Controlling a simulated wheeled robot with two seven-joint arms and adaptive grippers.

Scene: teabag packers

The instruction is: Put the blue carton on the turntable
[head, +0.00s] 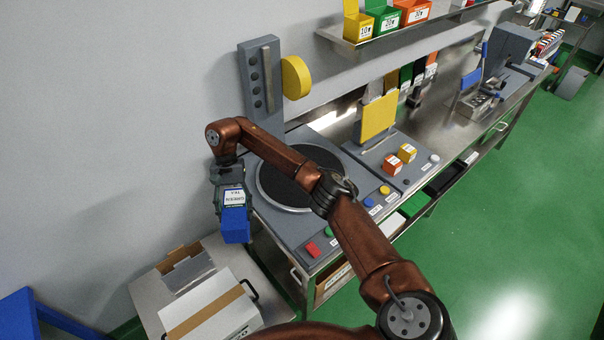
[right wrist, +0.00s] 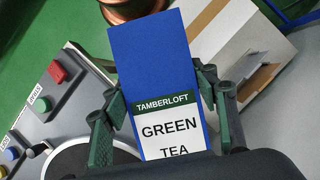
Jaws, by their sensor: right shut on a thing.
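The blue carton (head: 236,226), with a white and green "Green Tea" label, is held in my right gripper (head: 229,190). In the right wrist view the carton (right wrist: 155,65) sits between the two fingers of the gripper (right wrist: 160,120), which press on its sides. The turntable is a dark disc with a pale rim, partly hidden by my right arm. Its edge shows in the right wrist view (right wrist: 85,163). My left gripper is not in view.
A grey post with a yellow disc (head: 296,77) stands behind the turntable. Red and green buttons (head: 313,250) are on its front panel. A white cardboard box (head: 212,305) is below the carton.

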